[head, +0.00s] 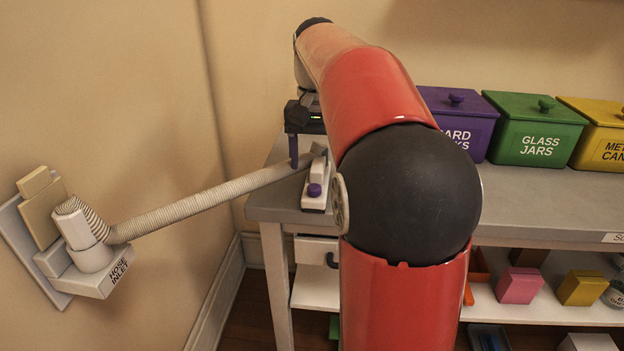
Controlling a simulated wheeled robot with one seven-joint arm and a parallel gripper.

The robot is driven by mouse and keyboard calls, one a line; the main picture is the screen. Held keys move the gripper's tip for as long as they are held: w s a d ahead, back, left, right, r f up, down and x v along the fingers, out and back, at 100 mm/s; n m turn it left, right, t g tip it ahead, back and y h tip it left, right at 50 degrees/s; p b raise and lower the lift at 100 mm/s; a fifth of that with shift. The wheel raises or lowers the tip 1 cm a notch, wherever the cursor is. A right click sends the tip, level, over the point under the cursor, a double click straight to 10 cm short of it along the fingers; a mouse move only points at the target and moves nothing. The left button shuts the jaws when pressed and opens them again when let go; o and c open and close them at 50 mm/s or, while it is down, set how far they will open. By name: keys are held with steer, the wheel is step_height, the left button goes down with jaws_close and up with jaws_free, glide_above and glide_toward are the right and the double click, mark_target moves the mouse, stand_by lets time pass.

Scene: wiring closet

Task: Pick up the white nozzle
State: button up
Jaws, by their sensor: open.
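A ribbed, off-white hose (200,200) runs from the wall inlet to the near left corner of the grey table. At its table end is a small pale nozzle (318,152), partly hidden by my arm. Just in front of it a white block with a purple knob (315,188) sits on the table; I cannot tell whether the nozzle rests on it. My gripper (304,148) is open, with one dark finger pointing down beside the hose end. The other finger is not clearly visible. The nozzle appears close to the fingers; contact cannot be told.
The hose inlet (93,255) is on the left wall. Purple (458,118), green (537,128) and yellow (598,133) lidded bins stand along the table's back. A lower shelf (535,308) holds coloured blocks. The tabletop (540,200) in front of the bins is clear.

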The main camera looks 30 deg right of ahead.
mark_target(318, 166)
steer(key=f, duration=0.4)
steer(key=shift+w+d+f+b, duration=0.15)
steer(key=shift+d+f+b, duration=0.05)
steer(key=shift+f+b, duration=0.15)
steer(key=c, duration=1.3)
steer(key=shift+o, duration=0.2)
steer(key=shift+r, duration=0.15)
